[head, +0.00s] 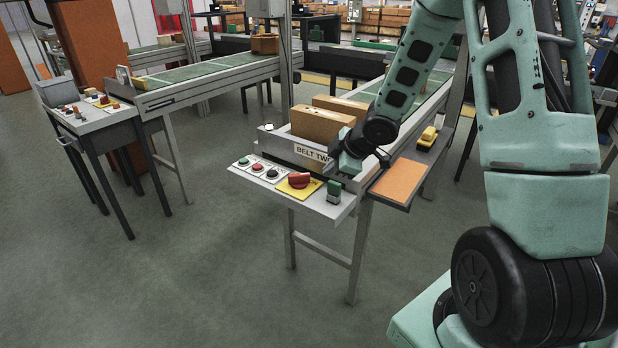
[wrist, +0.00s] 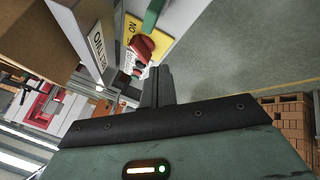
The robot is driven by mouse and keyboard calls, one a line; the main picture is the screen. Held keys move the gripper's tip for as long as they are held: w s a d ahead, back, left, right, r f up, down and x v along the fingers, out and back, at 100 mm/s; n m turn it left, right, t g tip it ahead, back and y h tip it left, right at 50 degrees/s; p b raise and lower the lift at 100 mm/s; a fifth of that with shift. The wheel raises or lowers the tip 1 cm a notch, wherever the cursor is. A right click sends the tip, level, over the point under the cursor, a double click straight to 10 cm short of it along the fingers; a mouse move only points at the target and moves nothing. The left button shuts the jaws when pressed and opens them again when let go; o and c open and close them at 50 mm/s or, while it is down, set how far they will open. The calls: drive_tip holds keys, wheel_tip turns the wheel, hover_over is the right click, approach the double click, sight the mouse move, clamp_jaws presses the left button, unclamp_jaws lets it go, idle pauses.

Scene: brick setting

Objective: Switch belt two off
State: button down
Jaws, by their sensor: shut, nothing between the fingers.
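Belt two's control panel (head: 331,207) is a pale shelf at the end of the belt, below a "BELT TWO" sign (head: 310,152). On it is a red rotary knob (head: 299,180) on a yellow plate (head: 284,187). In the wrist view the knob (wrist: 142,46) is just beyond my fingertips, and the plate (wrist: 131,24) shows the word "ON". My gripper (head: 333,168) is shut and empty, above the right part of the panel. In the wrist view its fingers (wrist: 156,72) are together and point towards the knob. I cannot tell whether they touch it.
Left of the knob are a green button (head: 244,161), a red button (head: 257,167) and a black knob (head: 272,173). A green block-like part (head: 334,190) stands right of it. Cardboard boxes (head: 322,124) sit on the belt behind. Another control desk (head: 97,118) stands left. Open floor lies in front.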

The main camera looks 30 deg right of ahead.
drive_tip(key=b, duration=0.2)
approach(303, 183)
drive_tip(key=a+f, duration=0.1)
drive_tip(key=s+a+f, duration=0.1)
drive_tip(key=f, duration=0.1)
drive_tip(key=shift+s+a+f, duration=0.15)
drive_tip(key=shift+a+f, duration=0.15)
drive_tip(key=shift+f, duration=0.05)
drive_tip(key=w, duration=0.1)
drive_tip(key=w+d+p, duration=0.1)
drive_tip(key=w, duration=0.1)
drive_tip(key=shift+d, duration=0.15)
drive_tip(key=shift+w+d+f+p, duration=0.2)
drive_tip(key=shift+w+p, duration=0.15)
drive_tip(key=shift+w, duration=0.2)
drive_tip(key=shift+r, duration=0.1)
